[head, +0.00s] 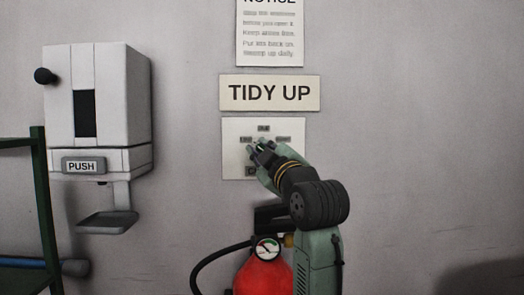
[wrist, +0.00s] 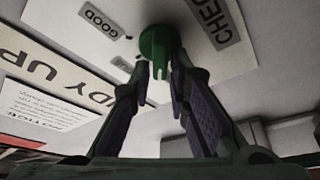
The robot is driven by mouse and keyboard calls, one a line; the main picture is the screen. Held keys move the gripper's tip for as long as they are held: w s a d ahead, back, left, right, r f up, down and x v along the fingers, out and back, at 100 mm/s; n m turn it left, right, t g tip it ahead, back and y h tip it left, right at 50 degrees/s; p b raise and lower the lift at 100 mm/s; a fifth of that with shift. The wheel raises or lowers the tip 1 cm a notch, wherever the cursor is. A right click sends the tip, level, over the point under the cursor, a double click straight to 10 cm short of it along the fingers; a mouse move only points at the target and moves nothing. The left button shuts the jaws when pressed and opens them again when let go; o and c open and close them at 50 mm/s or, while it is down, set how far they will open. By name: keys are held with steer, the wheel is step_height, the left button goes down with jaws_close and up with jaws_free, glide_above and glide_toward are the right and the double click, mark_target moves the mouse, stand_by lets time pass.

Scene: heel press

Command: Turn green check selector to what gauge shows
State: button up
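The green selector (wrist: 158,42) is on a white panel, with its bar towards my gripper. In the head view the panel (head: 234,155) is under the TIDY UP sign, and my gripper (head: 258,147) covers the selector. In the wrist view my two fingertips (wrist: 161,78) are on either side of the bar, very close to it; contact is unclear. A GOOD label (wrist: 100,18) and a partly cut-off label starting CHEC (wrist: 212,20) show around the selector. The round gauge (head: 266,249) on a red cylinder has a white face with green and red parts; its needle reading is too small to tell.
The red cylinder (head: 262,278) with a black hose stands low beside my arm. A white PUSH dispenser (head: 115,90) is on the wall at left, above a tray. A dark green frame (head: 42,200) is at the left edge. The wall at right is bare.

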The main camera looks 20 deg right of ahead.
steer(key=shift+o, duration=1.3)
steer(key=v, duration=1.2)
